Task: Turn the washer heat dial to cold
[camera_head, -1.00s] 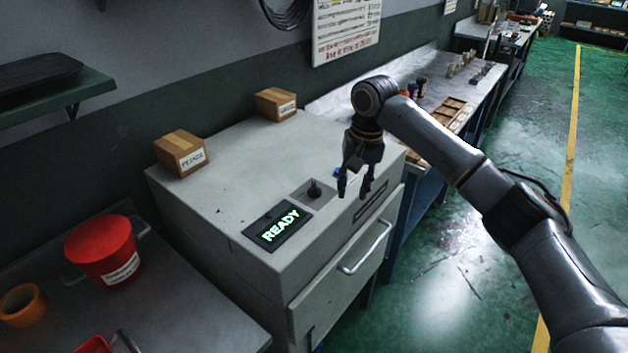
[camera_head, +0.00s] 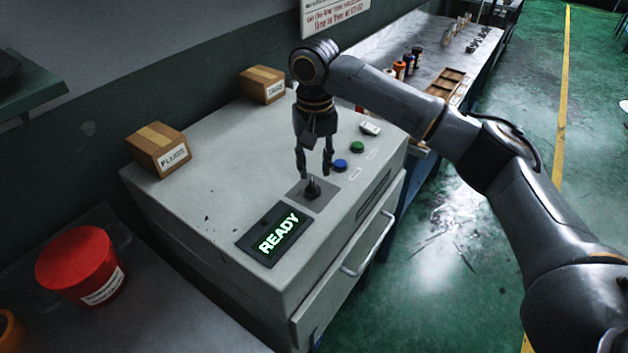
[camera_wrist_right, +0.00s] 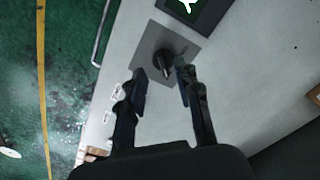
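The washer (camera_head: 190,205) is a grey box-shaped machine with a display reading READY (camera_head: 277,238). Its black dial (camera_head: 313,190) sits on a square grey plate (camera_head: 325,198) beside the display. My right gripper (camera_head: 316,172) points down just above and behind the dial, its fingers apart and empty. In the right wrist view the dial (camera_wrist_right: 163,62) lies just beyond and between the open fingertips (camera_wrist_right: 160,80), seemingly not touched. The dial's setting marks are too small to read. My left gripper is not in view.
A blue button (camera_head: 340,165) and a green button (camera_head: 357,147) lie behind the dial on the washer top. Cardboard boxes (camera_head: 158,150) stand at its back edge. A red bucket (camera_head: 82,268) is at the left. A drawer handle (camera_head: 368,245) juts from the washer's front.

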